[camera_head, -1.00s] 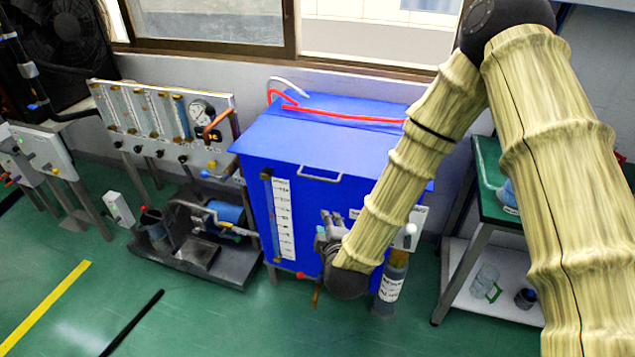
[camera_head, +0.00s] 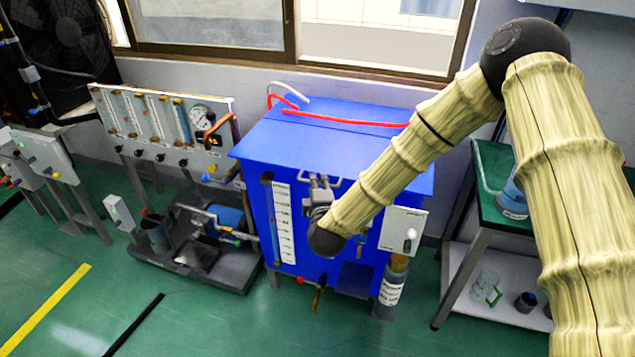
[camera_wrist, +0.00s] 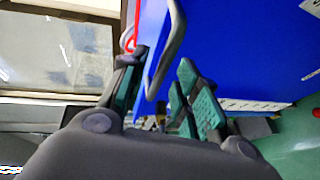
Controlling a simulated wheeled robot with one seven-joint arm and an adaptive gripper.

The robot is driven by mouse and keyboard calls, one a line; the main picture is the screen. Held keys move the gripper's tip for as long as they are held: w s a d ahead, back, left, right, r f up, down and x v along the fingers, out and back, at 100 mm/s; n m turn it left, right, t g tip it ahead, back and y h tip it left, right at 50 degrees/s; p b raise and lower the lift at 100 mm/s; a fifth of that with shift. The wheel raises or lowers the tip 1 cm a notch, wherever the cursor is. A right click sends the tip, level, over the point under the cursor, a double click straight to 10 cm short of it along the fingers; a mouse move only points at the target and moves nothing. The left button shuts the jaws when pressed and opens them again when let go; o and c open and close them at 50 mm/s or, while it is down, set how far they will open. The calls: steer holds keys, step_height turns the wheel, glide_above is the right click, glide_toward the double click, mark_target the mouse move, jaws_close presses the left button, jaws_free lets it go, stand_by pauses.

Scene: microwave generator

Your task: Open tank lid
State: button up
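The blue tank (camera_head: 258,205) stands against the wall in the head view, with its flat blue lid (camera_head: 350,148) down. The lid's grey bar handle (camera_wrist: 171,55) shows in the wrist view beside the blue surface. My gripper (camera_head: 319,181) is at the lid's front edge in the head view, where its fingers and wrist cover much of the handle. In the wrist view my gripper (camera_wrist: 163,62) is open, one finger on each side of the handle. The fingers look apart from the bar; contact cannot be told.
A red hose (camera_head: 345,120) lies across the lid. A white switch box (camera_head: 403,232) is on the tank's front right. A pump unit (camera_head: 205,240) stands left, a green-topped table (camera_head: 490,205) right. Green floor (camera_head: 230,325) in front is clear.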

steer(key=shift+w+a+f, duration=0.1)
steer(key=shift+w+f, duration=0.1)
steer(key=shift+w, duration=0.85)
steer(key=shift+c, duration=0.5)
jaws_close()
